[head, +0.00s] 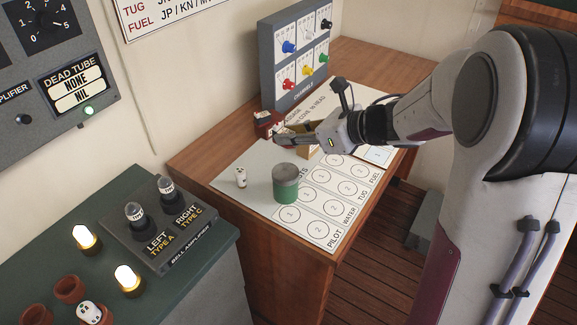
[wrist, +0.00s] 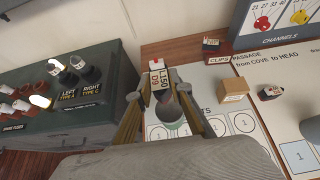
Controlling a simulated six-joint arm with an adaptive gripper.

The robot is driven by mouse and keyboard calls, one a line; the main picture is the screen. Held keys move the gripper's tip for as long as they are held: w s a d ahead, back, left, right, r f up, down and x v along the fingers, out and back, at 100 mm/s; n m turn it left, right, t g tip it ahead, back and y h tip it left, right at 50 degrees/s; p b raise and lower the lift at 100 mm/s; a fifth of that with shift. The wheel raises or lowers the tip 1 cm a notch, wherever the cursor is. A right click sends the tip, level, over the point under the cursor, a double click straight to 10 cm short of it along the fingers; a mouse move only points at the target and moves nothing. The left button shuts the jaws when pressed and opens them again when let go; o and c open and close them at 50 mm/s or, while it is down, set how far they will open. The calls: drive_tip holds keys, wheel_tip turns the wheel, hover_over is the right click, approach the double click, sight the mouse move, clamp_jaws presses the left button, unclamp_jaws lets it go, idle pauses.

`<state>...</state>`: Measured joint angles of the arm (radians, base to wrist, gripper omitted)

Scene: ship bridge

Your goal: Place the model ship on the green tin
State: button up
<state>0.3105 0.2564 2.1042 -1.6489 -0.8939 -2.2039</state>
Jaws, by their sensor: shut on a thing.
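My gripper (head: 280,134) is shut on a small labelled thing, which I take for the model ship (wrist: 159,82), pale with dark and red parts. It sits between the two fingers in the wrist view (wrist: 160,95). In the head view the fingers and the clutter behind partly hide it. The green tin (head: 286,187), with a grey lid, stands upright on the white sheet. My gripper is above and behind it, apart from it. In the wrist view the tin (wrist: 173,112) shows below the held thing, between the fingers.
A small white piece (head: 241,177) stands left of the tin. A tan box (wrist: 235,91) and a dark block (wrist: 270,92) sit on the sheet. The grey channels panel (head: 296,60) rises behind. The printed circles in front of the tin are clear.

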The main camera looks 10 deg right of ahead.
hover_over(291, 174)
drive_tip(key=shift+w+f, duration=0.1)
drive_tip(key=shift+f, duration=2.55)
drive_tip(key=shift+f, duration=1.9)
drive_tip(key=shift+f, duration=0.15)
drive_tip(key=o, duration=1)
drive_tip(key=shift+s+d+r, duration=0.3)
drive_tip(key=shift+r, duration=0.15)
drive_tip(key=shift+v, duration=5.5)
